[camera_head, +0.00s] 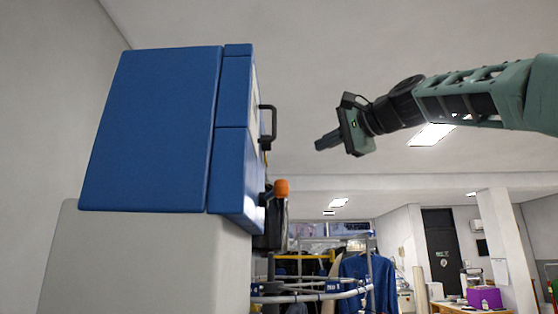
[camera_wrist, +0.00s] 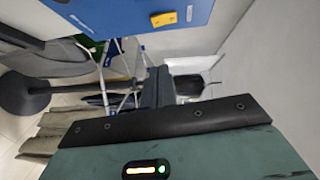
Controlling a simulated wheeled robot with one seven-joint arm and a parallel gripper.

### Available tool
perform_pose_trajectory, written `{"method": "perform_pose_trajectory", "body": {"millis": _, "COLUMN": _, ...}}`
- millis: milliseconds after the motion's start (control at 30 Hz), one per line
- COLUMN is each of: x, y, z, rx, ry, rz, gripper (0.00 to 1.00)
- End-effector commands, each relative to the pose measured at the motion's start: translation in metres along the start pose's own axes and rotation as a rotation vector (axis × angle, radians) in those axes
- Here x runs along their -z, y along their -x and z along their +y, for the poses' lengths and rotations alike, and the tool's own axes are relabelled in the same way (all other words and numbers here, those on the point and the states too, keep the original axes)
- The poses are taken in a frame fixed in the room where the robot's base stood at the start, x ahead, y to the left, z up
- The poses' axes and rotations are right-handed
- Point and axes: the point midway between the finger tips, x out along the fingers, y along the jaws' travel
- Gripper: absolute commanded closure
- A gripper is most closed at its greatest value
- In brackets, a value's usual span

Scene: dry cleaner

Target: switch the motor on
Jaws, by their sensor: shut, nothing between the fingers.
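The machine has a blue upper housing (camera_head: 150,130) on a pale grey base and fills the left of the head view. A black handle (camera_head: 268,127) and an orange knob (camera_head: 282,187) stick out from its right side. My gripper (camera_head: 318,145) is shut and empty in the air to the right of the handle, apart from the machine and pointing left towards it. In the wrist view a blue panel (camera_wrist: 110,14) with a yellow block (camera_wrist: 167,18) shows beyond the shut fingers (camera_wrist: 157,82). I cannot make out which part is the motor switch.
A clothes rail with a blue garment (camera_head: 368,282) stands behind the machine. A purple box (camera_head: 484,297) sits on a table at the far right. The air around my gripper looks clear in the head view.

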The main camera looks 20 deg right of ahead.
Motion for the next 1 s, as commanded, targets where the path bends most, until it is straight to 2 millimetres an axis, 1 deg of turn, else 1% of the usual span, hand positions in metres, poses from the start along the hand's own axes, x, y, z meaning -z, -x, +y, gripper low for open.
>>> {"method": "perform_pose_trajectory", "body": {"millis": 167, "x": 0.000, "y": -0.003, "z": 0.000, "rx": -0.001, "ry": 0.000, "rz": 0.000, "gripper": 1.00}}
{"method": "perform_pose_trajectory", "body": {"millis": 267, "x": 0.000, "y": -0.012, "z": -0.001, "rx": -0.002, "ry": 0.000, "rz": 0.000, "gripper": 1.00}}
{"method": "perform_pose_trajectory", "body": {"millis": 367, "x": 0.000, "y": -0.028, "z": -0.002, "rx": -0.004, "ry": -0.001, "rz": -0.001, "gripper": 1.00}}
{"method": "perform_pose_trajectory", "body": {"millis": 600, "x": 0.000, "y": -0.078, "z": -0.003, "rx": -0.005, "ry": 0.000, "rz": -0.002, "gripper": 1.00}}
{"method": "perform_pose_trajectory", "body": {"millis": 733, "x": 0.000, "y": -0.103, "z": -0.003, "rx": -0.004, "ry": 0.000, "rz": -0.001, "gripper": 1.00}}
{"method": "perform_pose_trajectory", "body": {"millis": 867, "x": -0.016, "y": -0.116, "z": -0.002, "rx": -0.003, "ry": 0.001, "rz": -0.003, "gripper": 1.00}}
{"method": "perform_pose_trajectory", "body": {"millis": 1000, "x": -0.024, "y": -0.125, "z": -0.001, "rx": -0.002, "ry": 0.000, "rz": 0.000, "gripper": 1.00}}
